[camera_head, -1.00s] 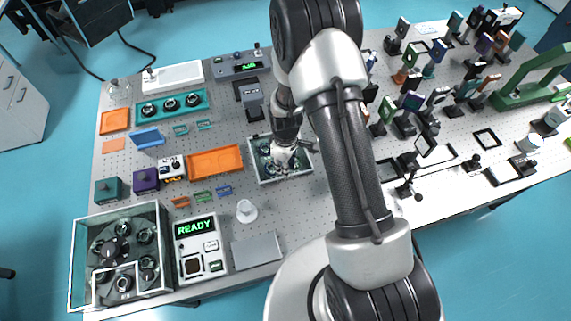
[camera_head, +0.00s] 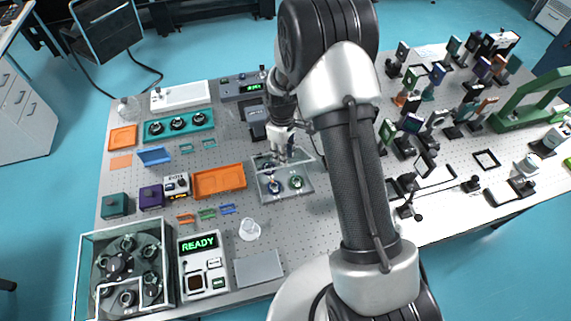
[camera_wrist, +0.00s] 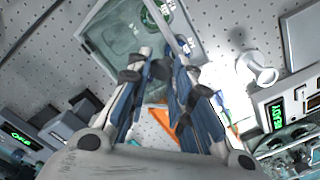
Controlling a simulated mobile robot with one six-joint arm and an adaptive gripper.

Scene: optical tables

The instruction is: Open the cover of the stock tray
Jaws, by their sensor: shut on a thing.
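The stock tray (camera_head: 308,192) is a shallow, light-rimmed box right of the orange tray in the head view. Round mounted parts show in its front half. Its clear cover (camera_head: 313,146) appears tilted up toward the back, though its thin edges are hard to trace. My gripper (camera_head: 283,152) is over the back part of the tray and hides some of it. In the wrist view my gripper (camera_wrist: 163,62) has its blue-grey fingers close together at the cover's edge. The tray (camera_wrist: 100,45) lies beyond them. The exact contact is partly hidden by the fingers.
An orange tray (camera_head: 219,181) lies just left. A white round piece (camera_head: 250,231) and a grey plate (camera_head: 259,268) are in front. A READY device (camera_head: 203,283) and a clear-walled box (camera_head: 77,270) stand front left. Several optics posts (camera_head: 410,124) crowd the right.

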